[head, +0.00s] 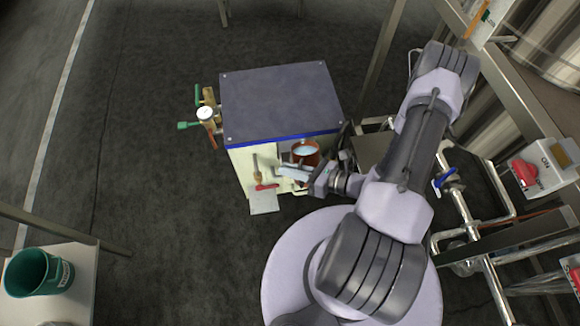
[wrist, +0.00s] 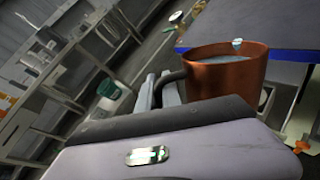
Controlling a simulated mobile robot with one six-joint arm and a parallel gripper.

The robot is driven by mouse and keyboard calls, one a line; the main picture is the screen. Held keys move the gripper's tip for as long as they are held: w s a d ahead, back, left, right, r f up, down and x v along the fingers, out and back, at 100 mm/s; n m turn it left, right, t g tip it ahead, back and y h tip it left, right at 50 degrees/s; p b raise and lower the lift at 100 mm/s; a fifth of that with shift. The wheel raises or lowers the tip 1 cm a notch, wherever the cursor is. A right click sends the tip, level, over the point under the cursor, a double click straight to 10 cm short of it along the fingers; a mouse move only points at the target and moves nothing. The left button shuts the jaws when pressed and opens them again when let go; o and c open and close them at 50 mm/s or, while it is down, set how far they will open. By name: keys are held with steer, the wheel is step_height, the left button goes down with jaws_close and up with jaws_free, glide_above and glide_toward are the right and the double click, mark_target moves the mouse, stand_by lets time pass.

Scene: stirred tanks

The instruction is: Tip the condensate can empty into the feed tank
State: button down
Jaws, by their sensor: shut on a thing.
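A copper-brown can (head: 306,149) with pale liquid in it stands out beside the front of a cream cabinet. It also shows in the wrist view (wrist: 228,80), close to level, with liquid below the rim. My gripper (head: 296,172) is shut on the can's handle; in the wrist view the fingers (wrist: 168,90) close around the dark handle at the can's left side. A small pale tip (wrist: 237,43) shows at the can's far rim; I cannot tell what it belongs to. I cannot tell which vessel is the feed tank.
The cabinet (head: 275,100) has a grey top, a gauge (head: 205,113) and valves on its left, and a red-handled valve (head: 266,187) in front. A green bucket (head: 38,272) stands on a table at lower left. Pipes and a switch box (head: 535,170) are at right. Floor at left is clear.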

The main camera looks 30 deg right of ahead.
steer(key=shift+r+m+g+p, duration=0.4)
steer(key=shift+r+p, duration=0.05)
steer(key=shift+p, duration=0.45)
steer(key=w+d+r+m+g+y+p, duration=0.1)
steer(key=w+d+m+g+y+p, duration=0.1)
steer(key=w+m+g, duration=0.6)
steer(key=shift+w+d+g, duration=0.35)
steer(key=shift+w+g, duration=0.35)
steer(key=shift+g, duration=0.6)
stand_by(0.4)
steer(key=shift+r, duration=0.1)
